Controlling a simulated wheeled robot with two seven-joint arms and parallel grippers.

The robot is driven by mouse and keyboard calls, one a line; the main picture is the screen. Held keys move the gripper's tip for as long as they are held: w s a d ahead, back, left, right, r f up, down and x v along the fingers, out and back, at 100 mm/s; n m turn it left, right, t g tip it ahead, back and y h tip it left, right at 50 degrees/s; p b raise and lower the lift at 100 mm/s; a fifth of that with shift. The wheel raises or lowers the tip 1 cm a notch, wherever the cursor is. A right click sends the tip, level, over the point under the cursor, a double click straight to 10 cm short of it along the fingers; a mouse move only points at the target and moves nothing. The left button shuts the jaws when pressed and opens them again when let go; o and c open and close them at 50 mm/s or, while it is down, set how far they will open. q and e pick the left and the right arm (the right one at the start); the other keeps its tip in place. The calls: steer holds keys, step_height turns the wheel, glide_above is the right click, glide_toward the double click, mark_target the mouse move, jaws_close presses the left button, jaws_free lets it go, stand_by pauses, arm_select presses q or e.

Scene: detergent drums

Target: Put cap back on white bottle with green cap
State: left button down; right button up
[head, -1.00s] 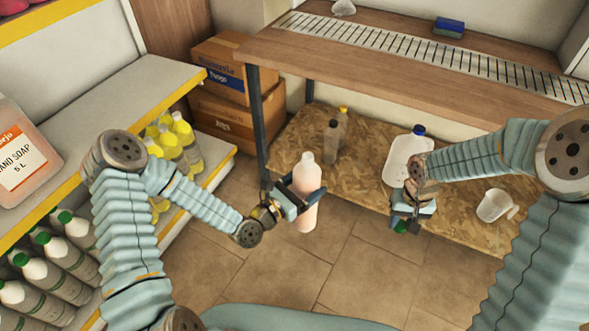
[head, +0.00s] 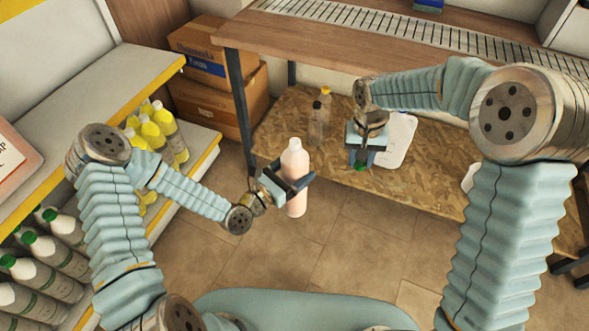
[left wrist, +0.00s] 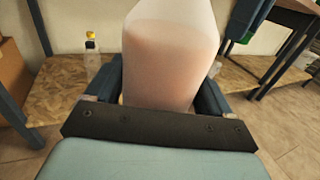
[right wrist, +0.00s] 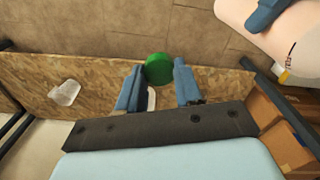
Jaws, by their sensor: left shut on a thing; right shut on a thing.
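The white bottle (head: 293,165) has a pinkish body and stands upright in the air, with its open neck on top. My left gripper (head: 300,186) is shut around its body, which fills the left wrist view (left wrist: 168,60). My right gripper (head: 362,160) is shut on the green cap (right wrist: 159,69). The cap also shows below the fingers in the head view (head: 361,167). It is to the right of the bottle's neck and apart from it. In the right wrist view the bottle (right wrist: 285,25) is at the upper right.
A chipboard shelf (head: 420,190) under the wooden counter (head: 400,60) holds a white jug (head: 398,140) and a clear bottle with a yellow cap (head: 325,105). Shelves on the left hold yellow bottles (head: 170,135) and green-capped bottles (head: 45,260). Cardboard boxes (head: 225,100) stand behind.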

steer(key=w+a+r, duration=0.2)
steer(key=a+r, duration=0.5)
steer(key=a, duration=0.1)
step_height(320, 180, up, 7)
glide_above(295, 160)
steer(key=w, duration=0.3)
steer(key=shift+s+a+y, duration=0.1)
steer(key=shift+s+y, duration=0.15)
steer(key=shift+y, duration=0.05)
steer(key=shift+f, duration=0.15)
steer(key=shift+f, duration=1.9)
steer(key=shift+f, duration=0.8)
steer(key=shift+f, duration=0.55)
